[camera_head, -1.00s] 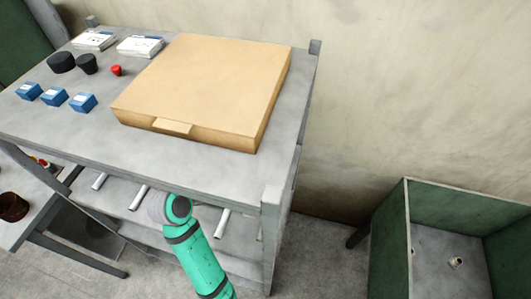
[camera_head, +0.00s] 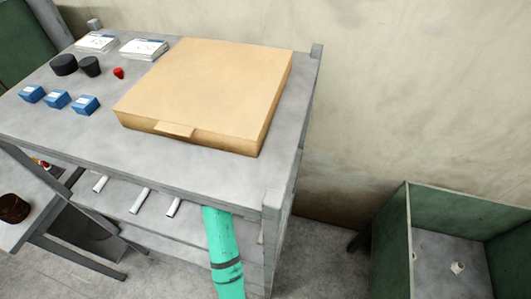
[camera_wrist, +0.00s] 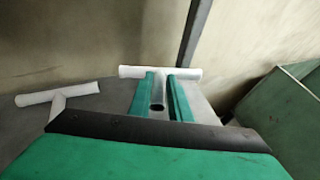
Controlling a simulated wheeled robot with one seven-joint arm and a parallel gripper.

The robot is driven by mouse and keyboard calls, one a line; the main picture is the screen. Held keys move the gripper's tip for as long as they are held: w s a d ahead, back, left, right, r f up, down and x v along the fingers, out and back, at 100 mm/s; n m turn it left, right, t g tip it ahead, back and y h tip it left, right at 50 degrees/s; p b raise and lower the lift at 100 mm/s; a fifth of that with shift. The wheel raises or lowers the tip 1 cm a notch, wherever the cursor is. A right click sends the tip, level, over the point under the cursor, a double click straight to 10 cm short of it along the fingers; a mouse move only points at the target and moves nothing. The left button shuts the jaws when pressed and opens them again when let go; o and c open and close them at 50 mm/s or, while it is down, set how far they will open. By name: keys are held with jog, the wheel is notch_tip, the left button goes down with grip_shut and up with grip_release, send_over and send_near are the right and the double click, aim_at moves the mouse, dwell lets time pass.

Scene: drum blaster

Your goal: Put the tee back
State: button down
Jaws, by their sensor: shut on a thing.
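My gripper (camera_wrist: 162,88) is shut on a white tee (camera_wrist: 160,72) in the wrist view. The tee's crossbar lies across just beyond the fingertips, and its stem is between the two green fingers. A second white tee (camera_wrist: 57,97) lies to the left on the grey shelf. In the head view, my arm reaches under the table top, and my gripper and the held tee are hidden there. Several white pipe ends (camera_head: 140,200) show on the lower shelf left of my arm. I cannot tell whether the held tee touches the shelf.
The grey table (camera_head: 190,180) carries a cardboard box (camera_head: 205,90), blue boxes (camera_head: 57,99), black knobs (camera_head: 64,65) and a red piece (camera_head: 118,73). Its post (camera_head: 272,235) stands just right of my arm. A green bin (camera_head: 435,215) with small white pieces inside stands at right.

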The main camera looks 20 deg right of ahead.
jog(key=shift+w+d+f, duration=0.4)
jog(key=shift+w+f, duration=0.15)
jog(key=shift+f, duration=1.8)
jog(key=c, duration=1.6)
grip_release()
jog(key=shift+c, duration=0.2)
jog(key=shift+s+a+r, duration=0.25)
jog(key=shift+a+r, duration=0.05)
jog(key=shift+a, duration=0.1)
jog(key=v, duration=1.1)
